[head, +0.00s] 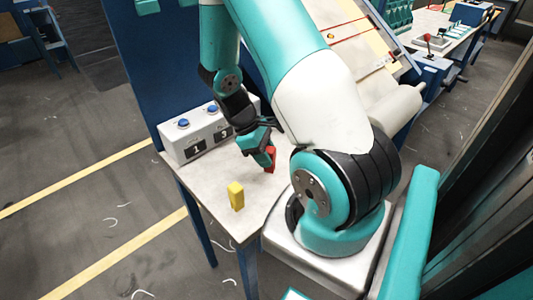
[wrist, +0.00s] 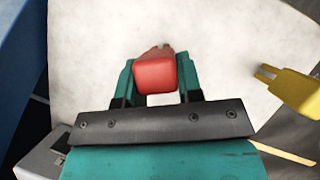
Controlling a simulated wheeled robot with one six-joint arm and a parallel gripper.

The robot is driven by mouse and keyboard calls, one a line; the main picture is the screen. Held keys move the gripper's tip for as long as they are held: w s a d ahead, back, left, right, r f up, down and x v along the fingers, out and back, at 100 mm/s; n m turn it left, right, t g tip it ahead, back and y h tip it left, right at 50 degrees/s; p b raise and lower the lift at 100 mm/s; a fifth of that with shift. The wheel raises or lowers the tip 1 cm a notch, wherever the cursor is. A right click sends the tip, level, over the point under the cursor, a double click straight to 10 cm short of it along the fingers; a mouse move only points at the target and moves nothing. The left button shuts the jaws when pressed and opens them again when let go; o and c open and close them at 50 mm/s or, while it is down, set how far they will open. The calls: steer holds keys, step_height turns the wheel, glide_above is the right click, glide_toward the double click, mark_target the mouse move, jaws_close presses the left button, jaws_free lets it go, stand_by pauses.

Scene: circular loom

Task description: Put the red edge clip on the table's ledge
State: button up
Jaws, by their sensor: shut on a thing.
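The red edge clip (head: 270,157) is held between the fingers of my gripper (head: 267,154), above or at the pale table top (head: 222,174). I cannot tell whether its lower end touches the table. In the wrist view the red clip (wrist: 156,74) sits between the two teal fingers of my gripper (wrist: 155,80), with its slotted end pointing away from the gripper. The table's ledge cannot be made out for certain in either view.
A yellow clip (head: 236,196) stands on the table near its front edge; it also shows in the wrist view (wrist: 292,92). A white box with blue buttons (head: 203,131) stands at the table's back left. The table top between them is clear.

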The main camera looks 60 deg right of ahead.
steer(key=shift+f, duration=0.4)
steer(key=o, duration=1.1)
steer(key=b+v, duration=0.1)
steer(key=v, duration=1.6)
steer(key=shift+w+r, duration=0.1)
steer(key=shift+r, duration=0.15)
